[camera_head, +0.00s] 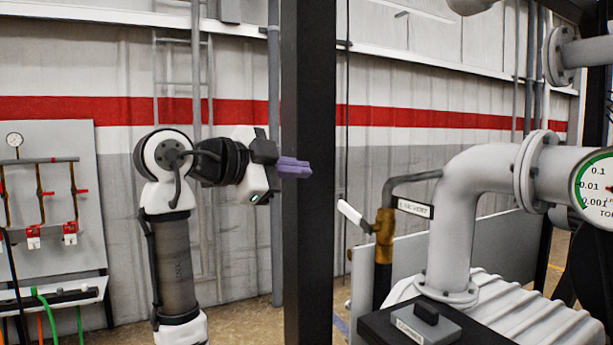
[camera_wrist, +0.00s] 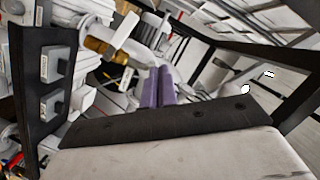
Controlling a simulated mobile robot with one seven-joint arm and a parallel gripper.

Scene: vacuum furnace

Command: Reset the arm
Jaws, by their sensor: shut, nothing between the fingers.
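My arm stands at the left-centre of the head view, bent at the elbow with its wrist pointing right. My gripper (camera_head: 308,168) has purple fingers, shut and empty, held level beside the black vertical post (camera_head: 308,260). In the wrist view my gripper (camera_wrist: 158,72) shows its two purple fingers side by side with nothing between them. No object touches the fingertips in either view.
A brass valve with a white lever (camera_head: 352,215) and a thick grey pipe (camera_head: 455,225) stand right of the post. A round gauge (camera_head: 597,190) is at the right edge. A panel with red-handled valves (camera_head: 50,190) is at the left. A ribbed grey housing (camera_head: 530,310) is below the pipe.

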